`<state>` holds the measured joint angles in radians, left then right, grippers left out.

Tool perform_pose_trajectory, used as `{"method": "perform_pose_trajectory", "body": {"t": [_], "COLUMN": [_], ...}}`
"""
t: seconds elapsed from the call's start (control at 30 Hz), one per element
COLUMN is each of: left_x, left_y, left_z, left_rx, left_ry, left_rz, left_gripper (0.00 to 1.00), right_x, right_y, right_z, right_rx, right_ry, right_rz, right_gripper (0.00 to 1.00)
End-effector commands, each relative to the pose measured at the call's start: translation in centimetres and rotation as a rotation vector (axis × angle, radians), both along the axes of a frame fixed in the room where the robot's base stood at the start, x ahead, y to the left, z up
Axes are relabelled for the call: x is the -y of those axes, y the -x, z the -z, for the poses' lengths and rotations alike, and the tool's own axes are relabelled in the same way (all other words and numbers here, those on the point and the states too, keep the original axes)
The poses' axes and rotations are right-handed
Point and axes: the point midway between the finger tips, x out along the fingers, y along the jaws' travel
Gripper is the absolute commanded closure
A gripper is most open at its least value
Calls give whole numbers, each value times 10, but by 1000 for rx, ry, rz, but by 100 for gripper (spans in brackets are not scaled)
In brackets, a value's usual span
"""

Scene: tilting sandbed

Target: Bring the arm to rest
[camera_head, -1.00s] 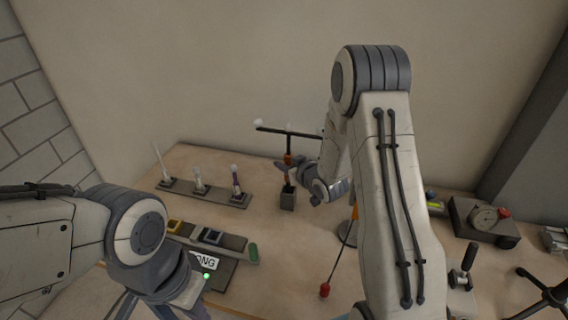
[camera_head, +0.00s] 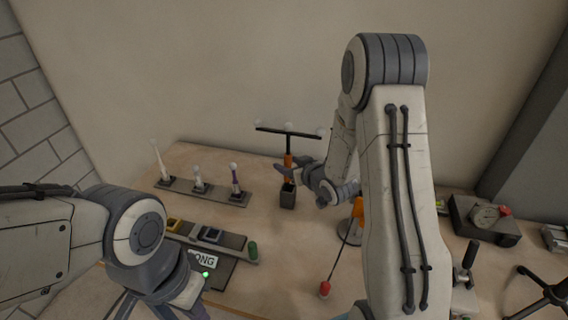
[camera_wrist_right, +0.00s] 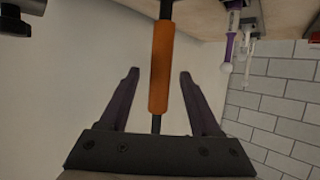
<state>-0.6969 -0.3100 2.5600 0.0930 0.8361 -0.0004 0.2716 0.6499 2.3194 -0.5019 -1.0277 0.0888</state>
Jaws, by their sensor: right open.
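My right gripper (camera_head: 288,172) is open beside the T-shaped tool, whose orange grip (camera_head: 288,160) stands upright in a dark square holder (camera_head: 288,196). The tool's black crossbar (camera_head: 288,133) has pale ends. In the right wrist view the orange grip (camera_wrist_right: 160,70) shows in the gap between my two open fingers (camera_wrist_right: 158,76), touching neither; whether it is between them or beyond the tips is unclear. My left gripper (camera_head: 160,304) is at the bottom left, partly cut off by the frame's edge, and its jaws are not clear.
A rack (camera_head: 205,191) with several upright pale-topped tools stands at the back left. In front are a tray of small blocks (camera_head: 210,238) and a sign (camera_head: 203,261) with a green light. A red-tipped rod (camera_head: 325,288) leans mid-table. A gauge box (camera_head: 484,217) stands at right.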

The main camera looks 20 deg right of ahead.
Motion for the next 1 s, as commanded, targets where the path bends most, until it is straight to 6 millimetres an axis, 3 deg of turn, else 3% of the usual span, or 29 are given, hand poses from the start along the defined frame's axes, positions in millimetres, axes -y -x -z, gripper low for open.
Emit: {"method": "perform_pose_trajectory", "body": {"t": [0.3, 0.67, 0.77, 0.87, 1.0], "left_x": [0, 0, 0, 0, 0], "left_y": [0, 0, 0, 0, 0], "left_z": [10, 11, 10, 10, 11], "left_rx": [0, 0, 0, 0, 0], "left_ry": [0, 0, 0, 0, 0], "left_rz": [0, 0, 0, 0, 0], "left_gripper": [100, 100, 100, 100, 100], "right_x": [12, 9, -4, -30, -75], "right_y": [54, 68, 68, 74, 101], "right_z": [-23, -29, -28, -26, -27], "right_rx": [2, -10, -56, -151, -328], "right_ry": [1, 8, 41, 100, 188], "right_rz": [3, -6, -22, -48, -90], "right_gripper": [36, 36, 36, 36, 36]}}
